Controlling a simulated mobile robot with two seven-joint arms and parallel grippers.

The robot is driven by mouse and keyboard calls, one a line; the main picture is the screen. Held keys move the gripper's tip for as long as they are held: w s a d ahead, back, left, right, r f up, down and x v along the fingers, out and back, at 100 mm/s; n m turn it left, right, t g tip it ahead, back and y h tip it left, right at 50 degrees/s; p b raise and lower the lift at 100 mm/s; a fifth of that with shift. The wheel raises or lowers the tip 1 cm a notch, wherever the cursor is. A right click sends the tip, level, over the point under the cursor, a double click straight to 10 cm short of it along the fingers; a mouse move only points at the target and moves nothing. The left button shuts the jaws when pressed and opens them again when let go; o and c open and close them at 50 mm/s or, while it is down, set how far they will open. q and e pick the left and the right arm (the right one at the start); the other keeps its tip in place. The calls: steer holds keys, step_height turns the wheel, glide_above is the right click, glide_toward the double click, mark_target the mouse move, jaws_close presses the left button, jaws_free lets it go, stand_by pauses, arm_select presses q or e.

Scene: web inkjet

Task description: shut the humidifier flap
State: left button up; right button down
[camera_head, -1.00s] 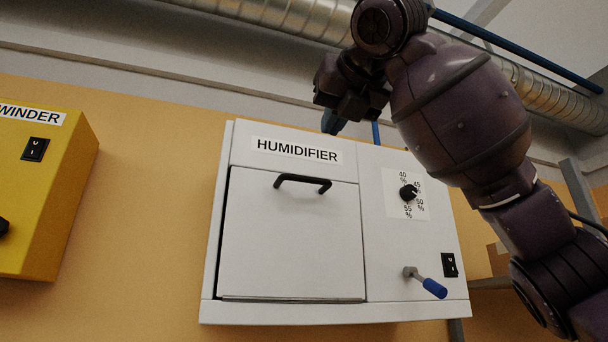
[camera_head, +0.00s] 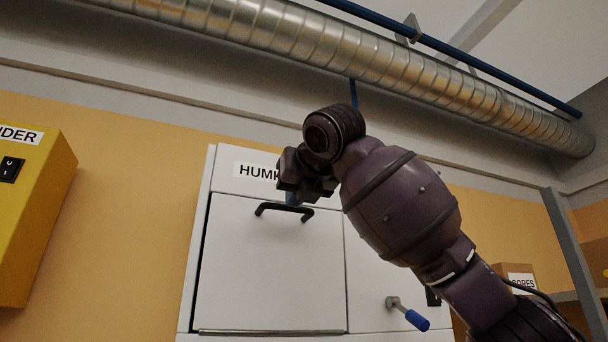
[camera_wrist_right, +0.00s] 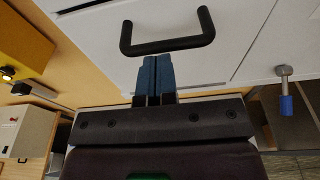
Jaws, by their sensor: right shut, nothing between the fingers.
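The humidifier (camera_head: 228,184) is a white wall box with a square front flap (camera_head: 270,270). The flap sits in its frame, with a dark gap along its left edge; I cannot tell whether it is fully shut. A black bar handle (camera_head: 284,208) is near the flap's top. My right gripper (camera_head: 292,197) is in front of the flap's top, close to the handle. In the right wrist view its blue fingers (camera_wrist_right: 156,78) are together and empty, pointing toward the handle (camera_wrist_right: 167,42) with a small gap in the picture. My left gripper is not in view.
A lever with a blue grip (camera_head: 416,319) sticks out at the humidifier's lower right. A yellow winder box (camera_head: 40,215) is on the wall at left. A metal duct (camera_head: 330,58) and a blue pipe run overhead. A shelf post (camera_head: 578,250) stands at right.

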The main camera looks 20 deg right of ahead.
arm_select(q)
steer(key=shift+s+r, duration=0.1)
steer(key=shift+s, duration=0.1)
arm_select(e)
steer(key=shift+w+f, duration=0.15)
steer(key=shift+w, duration=0.8)
steer(key=shift+w, duration=0.1)
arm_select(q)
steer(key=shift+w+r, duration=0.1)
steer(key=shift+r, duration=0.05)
arm_select(e)
steer(key=shift+w+r, duration=0.3)
steer(key=shift+w, duration=0.2)
